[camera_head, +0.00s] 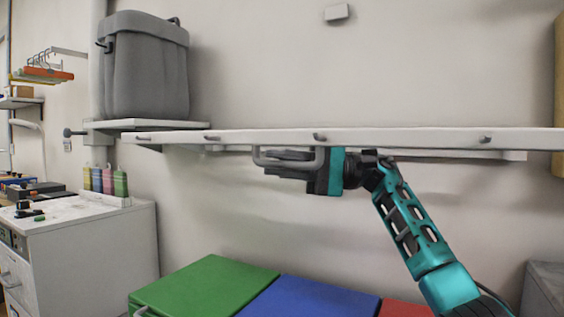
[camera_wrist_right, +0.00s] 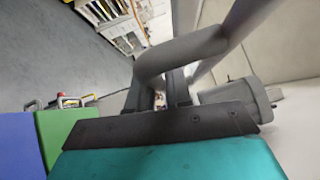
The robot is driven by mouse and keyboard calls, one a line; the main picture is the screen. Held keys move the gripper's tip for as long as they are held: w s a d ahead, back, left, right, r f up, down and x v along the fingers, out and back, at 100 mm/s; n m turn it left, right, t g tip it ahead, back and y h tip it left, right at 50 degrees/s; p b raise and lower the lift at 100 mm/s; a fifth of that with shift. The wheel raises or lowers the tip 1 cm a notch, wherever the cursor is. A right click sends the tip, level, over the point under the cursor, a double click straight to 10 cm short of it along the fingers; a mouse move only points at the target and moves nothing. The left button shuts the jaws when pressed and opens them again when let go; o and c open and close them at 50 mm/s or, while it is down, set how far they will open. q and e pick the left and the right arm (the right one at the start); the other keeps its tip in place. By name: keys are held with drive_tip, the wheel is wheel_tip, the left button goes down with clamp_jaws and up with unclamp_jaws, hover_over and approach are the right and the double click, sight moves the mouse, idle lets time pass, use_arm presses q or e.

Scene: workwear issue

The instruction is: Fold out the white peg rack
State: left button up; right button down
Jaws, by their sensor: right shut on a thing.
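The white peg rack (camera_head: 400,139) is a long white rail across the head view with several short pegs along its front face. It stands out level from the wall. A grey bar handle (camera_head: 291,164) hangs below the rail; it is also large in the right wrist view (camera_wrist_right: 180,55). My right gripper (camera_head: 280,163) is under the rail, its dark fingers shut on this handle. In the right wrist view the fingers (camera_wrist_right: 160,92) lie on either side of the handle. My left gripper is in neither view.
A grey bin (camera_head: 147,70) stands on a small wall shelf (camera_head: 160,124) behind the rail's left part. Below are green (camera_head: 208,285), blue (camera_head: 310,300) and red (camera_head: 405,309) lids. A white cabinet (camera_head: 100,235) stands at left. The wall between rail and lids is clear.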

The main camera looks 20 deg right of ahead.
drive_tip(key=shift+f, duration=0.3)
drive_tip(key=c, duration=1.2)
unclamp_jaws()
drive_tip(key=shift+d, duration=0.1)
drive_tip(key=shift+o, duration=0.2)
drive_tip(key=shift+d, duration=0.4)
use_arm(q)
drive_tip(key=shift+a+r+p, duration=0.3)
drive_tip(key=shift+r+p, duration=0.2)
drive_tip(key=shift+p, duration=0.55)
use_arm(e)
drive_tip(key=s+d+f, duration=0.1)
drive_tip(key=d, duration=1.1)
drive_tip(key=shift+f, duration=0.25)
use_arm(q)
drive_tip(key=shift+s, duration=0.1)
